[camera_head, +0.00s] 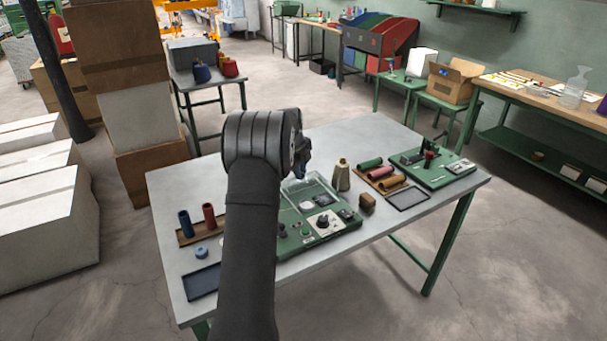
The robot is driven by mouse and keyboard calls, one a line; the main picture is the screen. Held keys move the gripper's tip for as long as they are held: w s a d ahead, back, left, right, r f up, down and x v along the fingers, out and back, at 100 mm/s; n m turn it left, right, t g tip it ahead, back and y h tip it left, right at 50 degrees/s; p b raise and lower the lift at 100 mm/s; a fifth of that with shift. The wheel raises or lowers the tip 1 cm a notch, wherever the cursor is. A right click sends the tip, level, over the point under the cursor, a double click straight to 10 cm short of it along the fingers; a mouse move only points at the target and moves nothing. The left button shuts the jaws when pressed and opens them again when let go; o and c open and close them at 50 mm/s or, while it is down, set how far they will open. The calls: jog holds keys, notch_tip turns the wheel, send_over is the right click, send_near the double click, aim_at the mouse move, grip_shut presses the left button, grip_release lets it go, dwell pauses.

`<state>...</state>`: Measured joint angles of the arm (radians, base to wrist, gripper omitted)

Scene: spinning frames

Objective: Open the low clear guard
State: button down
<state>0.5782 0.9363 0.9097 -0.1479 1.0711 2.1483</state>
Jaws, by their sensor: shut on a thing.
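The green machine (318,237) stands near the middle of the table, with a white dial and small knobs on its front panel. The low clear guard (322,190) is a see-through piece over the machine's back part, and its exact angle is hard to tell. My gripper (299,176) points down at the guard's upper left and is shut on the guard's edge. The fingertips are small and partly dark in this view. My arm hides the left part of the machine.
Blue and red spools (209,216) stand on a brown board left of my arm. Further right is another green device (440,172). The table's front right is bare.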

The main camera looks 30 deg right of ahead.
jog(key=c, duration=1.3)
grip_release()
jog(key=v, duration=1.7)
jog(key=shift+r, duration=0.2)
jog(key=x, duration=1.7)
jog(key=shift+f, duration=0.25)
jog(key=shift+s, duration=0.15)
